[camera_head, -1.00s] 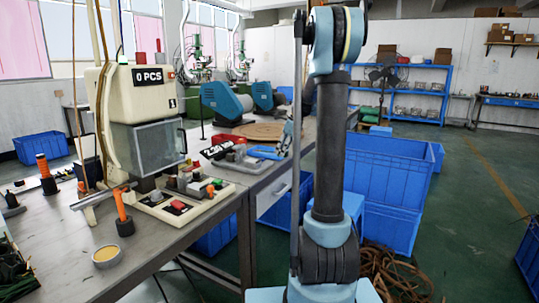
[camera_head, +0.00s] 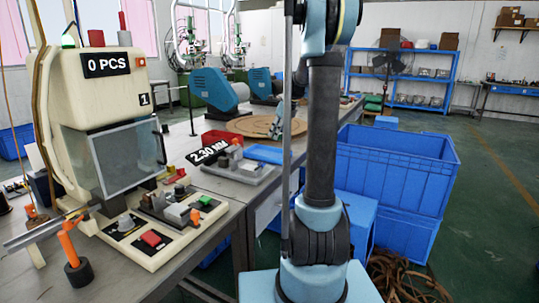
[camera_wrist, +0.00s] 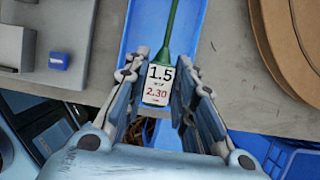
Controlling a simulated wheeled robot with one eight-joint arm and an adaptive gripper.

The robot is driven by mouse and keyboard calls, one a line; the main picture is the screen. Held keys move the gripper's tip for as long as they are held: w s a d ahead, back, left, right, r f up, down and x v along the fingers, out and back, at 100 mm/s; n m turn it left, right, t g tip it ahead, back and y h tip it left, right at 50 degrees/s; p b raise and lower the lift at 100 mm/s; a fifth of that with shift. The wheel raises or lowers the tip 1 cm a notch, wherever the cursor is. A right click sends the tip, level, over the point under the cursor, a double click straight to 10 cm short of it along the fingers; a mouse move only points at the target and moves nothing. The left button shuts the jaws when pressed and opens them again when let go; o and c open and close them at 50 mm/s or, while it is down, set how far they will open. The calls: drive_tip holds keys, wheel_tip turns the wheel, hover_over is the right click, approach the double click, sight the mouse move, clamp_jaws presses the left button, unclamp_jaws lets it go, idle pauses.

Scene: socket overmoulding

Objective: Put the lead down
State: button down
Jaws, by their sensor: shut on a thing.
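In the wrist view, a green lead (camera_wrist: 174,33) ends in a tagged green piece marked "1.5" and "2.30" (camera_wrist: 158,85). My gripper (camera_wrist: 163,72) has its two fingers on either side of that piece and is shut on the lead. Behind the lead is a blue tray (camera_wrist: 205,15); I cannot tell whether the lead touches it. In the head view, the tray (camera_head: 263,153) lies on the far bench beside a grey fixture with a "2.30 MM" sign (camera_head: 208,153). My gripper there (camera_head: 280,122) is small and partly hidden by my arm.
A cream moulding machine (camera_head: 100,85) showing "0 PCS" stands on the near bench at left. A round brown board (camera_head: 255,125) lies behind the tray. Blue crates (camera_head: 395,170) stand on the floor at right. Brown hoses (camera_head: 392,272) lie beside them.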

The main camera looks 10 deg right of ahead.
drive_tip(key=shift+d+f, duration=0.1)
drive_tip(key=shift+f, duration=4.45)
drive_tip(key=c, duration=1.3)
unclamp_jaws()
drive_tip(key=shift+c, duration=0.2)
